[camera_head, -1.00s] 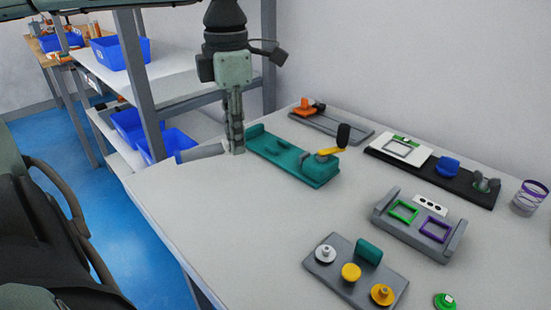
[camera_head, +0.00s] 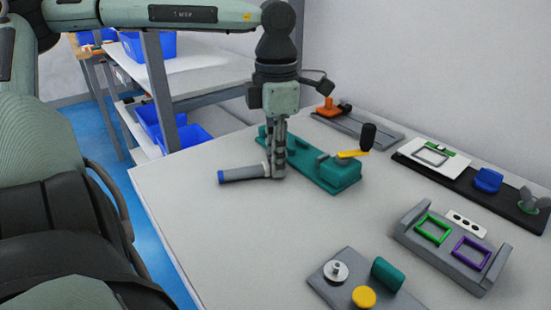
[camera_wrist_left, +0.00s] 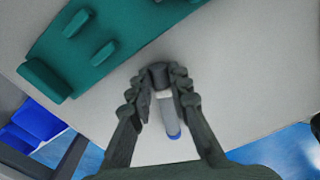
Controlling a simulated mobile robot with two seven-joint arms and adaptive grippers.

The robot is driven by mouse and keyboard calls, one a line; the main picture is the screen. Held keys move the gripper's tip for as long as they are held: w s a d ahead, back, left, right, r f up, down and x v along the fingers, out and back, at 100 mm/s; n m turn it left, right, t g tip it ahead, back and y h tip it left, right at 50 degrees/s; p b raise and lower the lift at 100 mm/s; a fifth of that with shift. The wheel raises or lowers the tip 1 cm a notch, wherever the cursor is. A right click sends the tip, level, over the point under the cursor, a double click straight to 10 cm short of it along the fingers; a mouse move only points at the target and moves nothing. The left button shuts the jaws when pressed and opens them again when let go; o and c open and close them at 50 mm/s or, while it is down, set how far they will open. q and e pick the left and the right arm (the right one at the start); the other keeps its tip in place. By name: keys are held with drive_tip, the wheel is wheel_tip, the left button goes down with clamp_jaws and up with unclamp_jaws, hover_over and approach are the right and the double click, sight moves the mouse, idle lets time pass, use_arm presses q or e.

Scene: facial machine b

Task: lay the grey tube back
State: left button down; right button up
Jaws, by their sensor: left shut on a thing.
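The grey tube (camera_head: 245,173) has a blue end and is roughly level, low over or on the white table; I cannot tell whether it touches. My left gripper (camera_head: 277,173) points down and is shut on the tube's right end, in front of the teal fixture (camera_head: 342,176). In the left wrist view the tube (camera_wrist_left: 166,108) runs between the fingers of the left gripper (camera_wrist_left: 161,76), blue end toward the palm. The teal fixture (camera_wrist_left: 100,42), with small raised blocks, lies beyond the fingertips there, apart from the tube. My right gripper is not in view.
A yellow-and-black lever (camera_head: 353,154) sits at the teal fixture's right end. A grey fixture with green and purple frames (camera_head: 473,253) and a knob plate (camera_head: 330,292) stand to the right and front. The table's left-front part is clear.

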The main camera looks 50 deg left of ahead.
use_arm(q)
drive_tip(key=shift+f, duration=0.15)
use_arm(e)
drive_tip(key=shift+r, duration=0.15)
use_arm(q)
drive_tip(key=c, duration=1.8)
unclamp_jaws()
drive_tip(key=o, duration=0.4)
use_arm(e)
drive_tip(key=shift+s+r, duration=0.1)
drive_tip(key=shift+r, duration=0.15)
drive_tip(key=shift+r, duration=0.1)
use_arm(q)
drive_tip(key=shift+r, duration=0.45)
wheel_tip(320, 180, up, 11)
drive_tip(key=shift+r+p, duration=0.2)
drive_tip(key=shift+p, duration=0.1)
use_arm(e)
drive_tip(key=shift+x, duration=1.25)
